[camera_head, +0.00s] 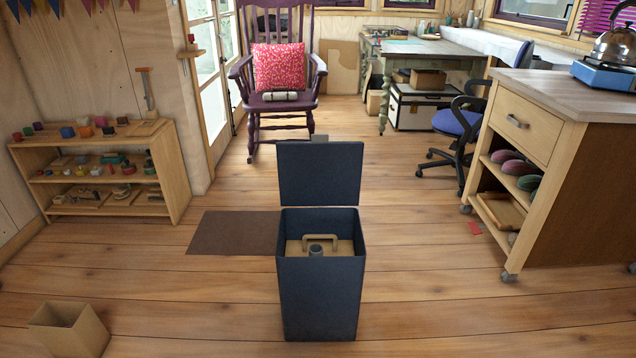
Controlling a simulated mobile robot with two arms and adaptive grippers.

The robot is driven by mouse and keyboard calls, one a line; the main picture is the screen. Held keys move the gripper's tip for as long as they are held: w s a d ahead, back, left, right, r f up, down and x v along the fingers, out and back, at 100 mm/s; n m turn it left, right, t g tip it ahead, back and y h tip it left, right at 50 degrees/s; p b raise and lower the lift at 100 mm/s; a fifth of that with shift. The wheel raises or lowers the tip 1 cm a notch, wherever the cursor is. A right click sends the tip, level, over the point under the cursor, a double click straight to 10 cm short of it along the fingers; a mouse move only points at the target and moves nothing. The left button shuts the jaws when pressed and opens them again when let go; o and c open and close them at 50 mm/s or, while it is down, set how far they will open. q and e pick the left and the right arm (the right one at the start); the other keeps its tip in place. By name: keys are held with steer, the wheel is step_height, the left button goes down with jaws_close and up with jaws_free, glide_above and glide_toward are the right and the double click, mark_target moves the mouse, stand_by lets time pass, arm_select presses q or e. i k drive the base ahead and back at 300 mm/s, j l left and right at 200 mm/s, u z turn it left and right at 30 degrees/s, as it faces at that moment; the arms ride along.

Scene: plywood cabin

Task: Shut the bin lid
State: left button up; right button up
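A dark blue bin (320,299) stands upright on the plank floor in the lower middle of the head view. Its lid (319,174) is open and stands roughly upright at the bin's back edge. Inside the bin a light brown piece with a handle (320,240) and a small grey cylinder shows. Neither of my grippers is in the head view.
A brown mat (234,232) lies left of the bin. An open box (68,331) stands at the lower left. A low shelf (98,175) is at the left, a wheeled wooden cabinet (550,130) at the right. A purple rocking chair (279,105) stands behind. Floor around the bin is mostly clear.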

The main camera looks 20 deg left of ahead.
mark_target(319, 171)
steer(key=i+j+z, duration=0.3)
steer(key=i+j, duration=1)
